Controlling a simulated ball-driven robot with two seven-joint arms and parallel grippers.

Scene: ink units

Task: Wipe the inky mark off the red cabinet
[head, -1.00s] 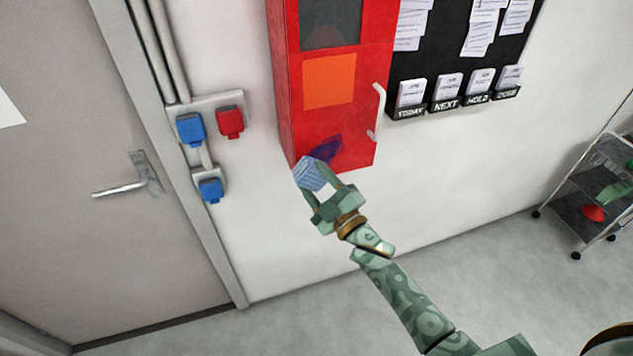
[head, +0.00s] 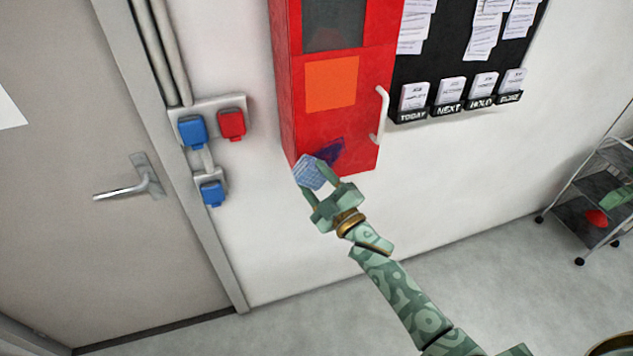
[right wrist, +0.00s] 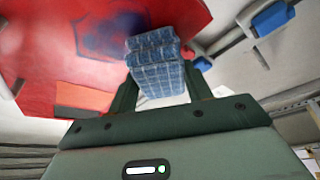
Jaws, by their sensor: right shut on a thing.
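The red cabinet (head: 352,123) hangs on the white wall, with a dark window, an orange panel and a white handle. A dark blue-purple ink mark (head: 329,151) is on its lower front; it also shows in the right wrist view (right wrist: 110,38). My right gripper (head: 318,180) is shut on a folded blue checked cloth (head: 308,172), at the cabinet's lower left corner. The cloth (right wrist: 157,66) overlaps the mark's lower left edge in the head view. I cannot tell whether it touches the cabinet.
Blue and red wall sockets (head: 212,130) are left of the cabinet, beside a grey door (head: 85,235) with a lever handle. A black notice board (head: 468,60) with card holders is to the right. A wheeled cart (head: 588,208) stands at far right. The wall below the cabinet is bare.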

